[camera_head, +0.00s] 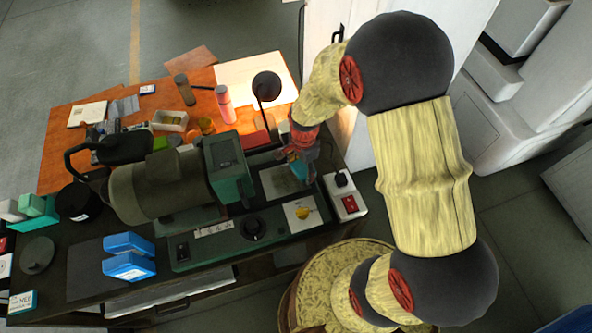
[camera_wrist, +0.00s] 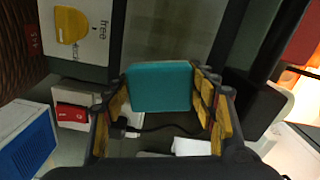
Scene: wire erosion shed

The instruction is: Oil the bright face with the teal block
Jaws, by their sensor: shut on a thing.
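My gripper (camera_wrist: 165,105) is shut on a teal block (camera_wrist: 160,87), with a yellow-padded finger on each side of it. In the head view my gripper (camera_head: 300,163) is small and hangs over the right end of the dark green machine (camera_head: 215,245), where the block is hard to make out. A dull grey-green plate (camera_head: 278,184) framed in the machine top lies beside and below the gripper. It also shows in the wrist view (camera_wrist: 175,30), behind the block. I cannot tell whether the block touches it, or whether this plate is the bright face.
A white card with a yellow pad (camera_head: 299,222), marked "free", lies close to the plate. A box with a red switch (camera_head: 349,204) stands at the machine's right. A black lamp (camera_head: 267,86) and pink bottle (camera_head: 225,104) stand behind. Blue boxes (camera_head: 129,267) lie at the left.

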